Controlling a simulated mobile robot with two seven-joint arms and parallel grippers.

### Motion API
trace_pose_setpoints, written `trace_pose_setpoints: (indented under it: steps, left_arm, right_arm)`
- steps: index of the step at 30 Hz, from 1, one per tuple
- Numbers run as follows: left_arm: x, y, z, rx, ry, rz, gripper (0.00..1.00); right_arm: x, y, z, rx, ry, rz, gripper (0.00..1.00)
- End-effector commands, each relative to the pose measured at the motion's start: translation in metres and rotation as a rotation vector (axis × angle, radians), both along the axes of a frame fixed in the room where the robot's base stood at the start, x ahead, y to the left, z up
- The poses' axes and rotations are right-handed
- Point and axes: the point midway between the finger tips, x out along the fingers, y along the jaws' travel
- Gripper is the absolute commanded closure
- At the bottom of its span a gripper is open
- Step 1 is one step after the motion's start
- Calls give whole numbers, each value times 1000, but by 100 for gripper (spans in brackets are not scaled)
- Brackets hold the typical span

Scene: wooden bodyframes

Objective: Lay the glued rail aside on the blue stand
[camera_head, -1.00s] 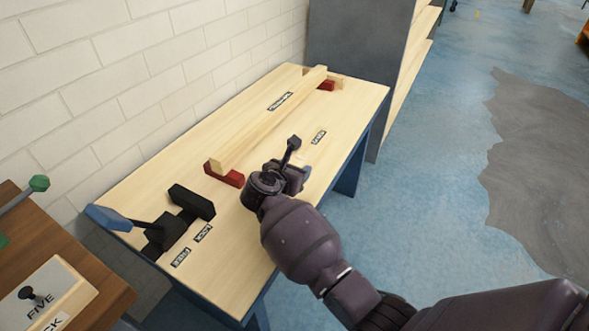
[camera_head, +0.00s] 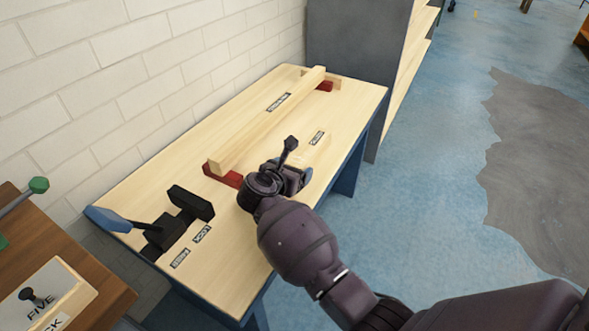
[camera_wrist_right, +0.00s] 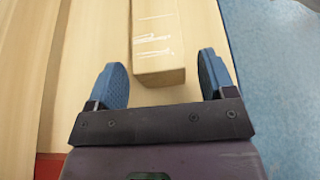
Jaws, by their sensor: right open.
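In the right wrist view, a short pale wooden piece (camera_wrist_right: 158,45) with white, glue-like streaks lies lengthwise between the blue fingers of my right gripper (camera_wrist_right: 160,66). The fingers are open on either side of its near end, with gaps. In the head view my right gripper (camera_head: 292,180) is low over the bench and mostly hides this piece. A long wooden rail (camera_head: 265,125) rests on red supports (camera_head: 222,175) to the gripper's left. My left gripper is not in view.
A black clamp (camera_head: 190,203) with a blue-handled lever (camera_head: 108,218) sits at the bench's near left, by labels LOCK and FREE. A brick wall runs behind, and a grey panel (camera_head: 355,60) stands at the far end. Blue floor lies open to the right.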

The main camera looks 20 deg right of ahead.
Motion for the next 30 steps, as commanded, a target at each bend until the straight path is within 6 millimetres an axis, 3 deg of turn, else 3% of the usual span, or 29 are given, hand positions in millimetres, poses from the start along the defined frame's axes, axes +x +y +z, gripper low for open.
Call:
trace_pose_setpoints:
  steps: [12, 18, 30]
  left_arm:
    - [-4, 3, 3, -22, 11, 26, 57]
    - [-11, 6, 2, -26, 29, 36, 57]
    - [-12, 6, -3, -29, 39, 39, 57]
  right_arm:
    - [-43, 56, 32, 6, -3, 1, 24]
    - [-58, 75, 40, 4, 0, 1, 24]
    - [-65, 82, 42, 1, 2, -1, 24]
